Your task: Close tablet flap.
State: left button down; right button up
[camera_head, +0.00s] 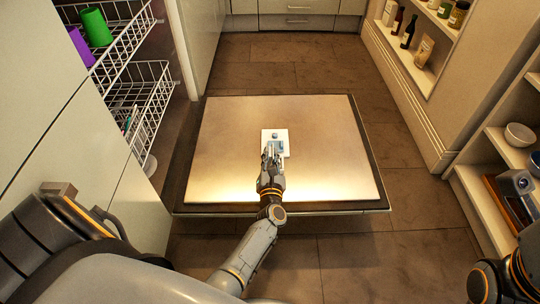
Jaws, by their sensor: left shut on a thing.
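The tablet dispenser (282,134) is a small white plate with grey-blue parts, set in the middle of the lowered dishwasher door (225,140). My left gripper (271,152) is over the near part of the dispenser. Its fingers are shut on what seems to be the tablet flap, a small piece at the dispenser. The fingers hide most of the flap, so I cannot tell how far it stands open. Of my right arm only a dark joint shows at the lower right corner; its gripper is out of view.
The door lies flat above a brown tiled floor (330,80). Wire racks (135,75) with a green cup (96,27) and a purple cup (80,46) stand at the left. Shelves with bottles and a bowl (519,134) line the right. Floor right of the door is free.

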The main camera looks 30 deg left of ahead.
pick_arm(q)
jog(key=shift+s+a, duration=0.15)
jog(key=c, duration=1.4)
grip_release()
